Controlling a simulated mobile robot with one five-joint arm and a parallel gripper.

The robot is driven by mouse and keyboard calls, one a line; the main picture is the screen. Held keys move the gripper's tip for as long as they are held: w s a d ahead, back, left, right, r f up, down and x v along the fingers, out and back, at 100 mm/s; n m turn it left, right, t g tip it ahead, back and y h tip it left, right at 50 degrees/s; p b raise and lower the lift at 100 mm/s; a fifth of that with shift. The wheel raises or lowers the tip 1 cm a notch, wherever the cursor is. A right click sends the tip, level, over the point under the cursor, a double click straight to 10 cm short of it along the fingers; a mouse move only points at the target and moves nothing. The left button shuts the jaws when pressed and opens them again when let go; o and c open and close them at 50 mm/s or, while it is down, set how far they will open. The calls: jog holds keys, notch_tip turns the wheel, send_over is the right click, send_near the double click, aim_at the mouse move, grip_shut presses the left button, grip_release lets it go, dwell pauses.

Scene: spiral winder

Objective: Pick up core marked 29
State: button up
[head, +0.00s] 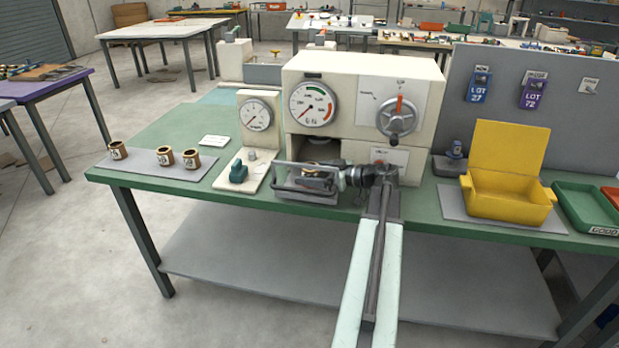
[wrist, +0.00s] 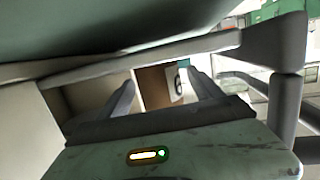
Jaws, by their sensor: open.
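My gripper (head: 335,175) is at the front of the cream winder, by its metal guard frame (head: 298,186). In the wrist view my gripper (wrist: 163,90) is open, with a brown core (wrist: 153,88) showing between its two fingers. A white label on that core shows one dark digit that looks like a 6 or a turned 9; the rest of the label is hidden by a finger. Three small brown cores, left (head: 117,150), middle (head: 165,155) and right (head: 191,158), stand on a grey mat at the table's left end. Their white labels are too small to read.
The winder (head: 362,98) with dials and a crank stands behind my gripper. A small gauge unit (head: 255,112) is left of it. An open yellow box (head: 509,208) and green tray (head: 585,208) are to the right. The guard frame's bars surround my gripper closely.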

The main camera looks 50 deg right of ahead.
jog(key=c, duration=1.4)
jog(key=shift+r, duration=0.2)
